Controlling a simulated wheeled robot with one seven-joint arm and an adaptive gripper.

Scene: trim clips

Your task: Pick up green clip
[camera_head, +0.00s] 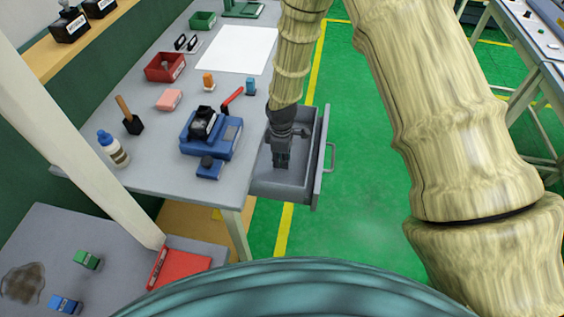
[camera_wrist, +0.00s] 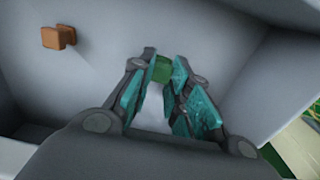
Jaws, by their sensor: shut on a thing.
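The green clip (camera_wrist: 162,69) shows in the wrist view as a small green block between my fingertips. My gripper (camera_wrist: 158,80) is shut on it, with teal pads on both sides. In the head view my gripper (camera_head: 281,160) points down into the open grey drawer (camera_head: 262,186) at the right side of the workbench. The clip cannot be made out in the head view. I cannot tell whether the clip touches the drawer floor.
A brown-orange clip (camera_wrist: 58,37) lies apart in the drawer, left in the wrist view. The drawer walls surround my gripper closely. On the workbench (camera_head: 160,185) are a blue fixture (camera_head: 225,140), a red bin (camera_head: 165,67) and a white sheet (camera_head: 238,50).

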